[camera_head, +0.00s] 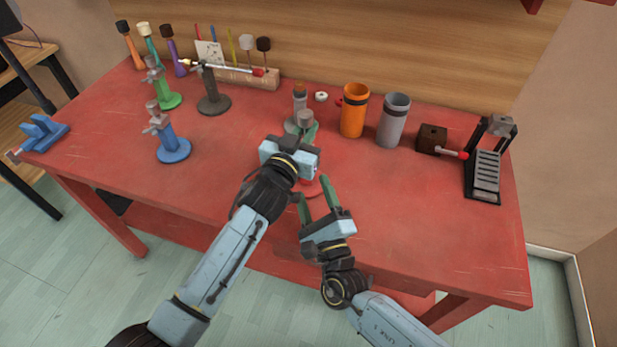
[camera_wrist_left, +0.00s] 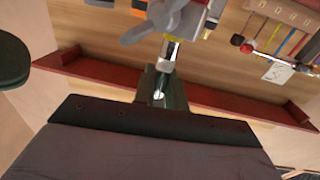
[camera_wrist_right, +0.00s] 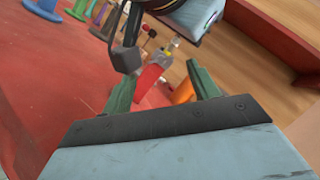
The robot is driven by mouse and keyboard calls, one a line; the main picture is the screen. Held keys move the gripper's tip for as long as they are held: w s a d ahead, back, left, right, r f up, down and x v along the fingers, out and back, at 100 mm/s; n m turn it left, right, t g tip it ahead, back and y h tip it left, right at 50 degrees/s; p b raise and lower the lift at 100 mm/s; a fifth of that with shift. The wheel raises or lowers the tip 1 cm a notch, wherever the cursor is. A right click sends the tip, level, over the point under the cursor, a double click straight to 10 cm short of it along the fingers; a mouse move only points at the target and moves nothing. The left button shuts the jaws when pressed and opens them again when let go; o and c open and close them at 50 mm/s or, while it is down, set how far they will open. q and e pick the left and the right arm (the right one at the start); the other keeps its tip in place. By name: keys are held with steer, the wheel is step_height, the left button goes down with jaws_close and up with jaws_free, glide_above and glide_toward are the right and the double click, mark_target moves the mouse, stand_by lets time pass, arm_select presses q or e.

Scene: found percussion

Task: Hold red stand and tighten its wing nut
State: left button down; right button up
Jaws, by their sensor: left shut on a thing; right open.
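The red stand is mostly hidden behind my left gripper in the head view; part of its round red base (camera_head: 312,187) shows below. Its red post (camera_wrist_right: 150,78) shows in the right wrist view. In the left wrist view a grey wing nut (camera_wrist_left: 150,28) sits at the top, near the fingers. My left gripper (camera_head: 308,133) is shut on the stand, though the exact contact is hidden. My right gripper (camera_head: 315,192) is open, with nothing between its green fingers, below and in front of the left one. The stand shows beyond its fingers in the right wrist view.
An orange can (camera_head: 353,115) and a grey can (camera_head: 393,120) stand right of the grippers. A blue stand (camera_head: 172,146), green stand (camera_head: 166,98) and dark stand (camera_head: 212,100) are to the left. A black pedal (camera_head: 486,172) is at the right. The red table's (camera_head: 420,210) front right is clear.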

steer(key=shift+x, duration=2.1)
steer(key=shift+c, duration=0.4)
steer(key=c, duration=0.9)
steer(key=shift+m+t, duration=0.4)
steer(key=shift+m, duration=0.6)
steer(key=o, duration=1)
steer(key=v, duration=1.2)
steer(key=shift+s+a, duration=0.15)
